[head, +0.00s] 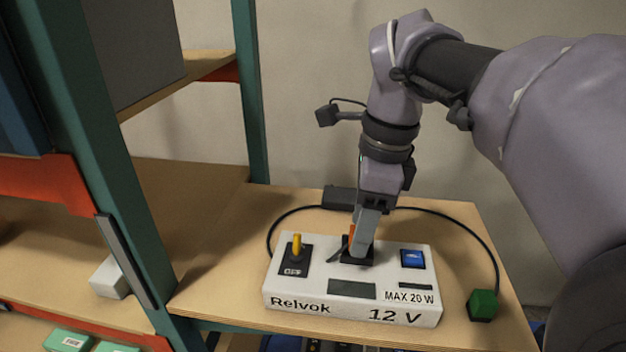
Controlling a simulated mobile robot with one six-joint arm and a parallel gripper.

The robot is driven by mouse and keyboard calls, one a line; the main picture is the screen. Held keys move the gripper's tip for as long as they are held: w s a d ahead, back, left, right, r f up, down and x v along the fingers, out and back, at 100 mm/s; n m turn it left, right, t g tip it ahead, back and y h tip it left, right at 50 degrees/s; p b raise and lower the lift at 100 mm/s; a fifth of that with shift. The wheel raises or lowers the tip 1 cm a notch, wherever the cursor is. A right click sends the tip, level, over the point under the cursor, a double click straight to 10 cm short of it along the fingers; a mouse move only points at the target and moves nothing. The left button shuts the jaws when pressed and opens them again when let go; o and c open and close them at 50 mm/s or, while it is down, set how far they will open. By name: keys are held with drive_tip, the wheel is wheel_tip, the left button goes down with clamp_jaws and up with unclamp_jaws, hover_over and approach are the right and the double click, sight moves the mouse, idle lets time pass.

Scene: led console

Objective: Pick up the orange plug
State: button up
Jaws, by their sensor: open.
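A small part of the orange plug (351,231) shows beside the near finger of my gripper, over a black socket plate on the white console (290,303). Most of it is hidden behind the gripper. My gripper (352,250) points down at the middle of the console with its jaws open, the fingertips low around or beside the orange plug. I cannot tell whether the fingers touch it.
The console has a yellow toggle (297,246), a blue rocker switch (412,259) and a dark display (352,289). A green plug (483,305) lies to its right on the wooden table (225,262). Black cables run behind. A green shelf post (110,170) stands at left.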

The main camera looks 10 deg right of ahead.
drive_tip(key=shift+w+f, duration=0.1)
drive_tip(key=shift+f, duration=0.55)
drive_tip(key=shift+w+d+f, duration=0.15)
drive_tip(key=shift+w, duration=0.2)
drive_tip(key=shift+s, duration=0.25)
drive_tip(key=c, duration=0.9)
drive_tip(key=shift+w, duration=0.1)
clamp_jaws()
drive_tip(key=r+p, duration=0.3)
drive_tip(key=r, duration=0.1)
drive_tip(key=shift+s+r+p, duration=0.15)
drive_tip(key=shift+s+p, duration=0.05)
drive_tip(key=shift+p, duration=0.2)
drive_tip(key=s+d, duration=0.3)
drive_tip(key=s, duration=1.2)
drive_tip(key=shift+d+r+p, duration=0.2)
drive_tip(key=shift+r+p, duration=0.15)
drive_tip(key=shift+r, duration=0.1)
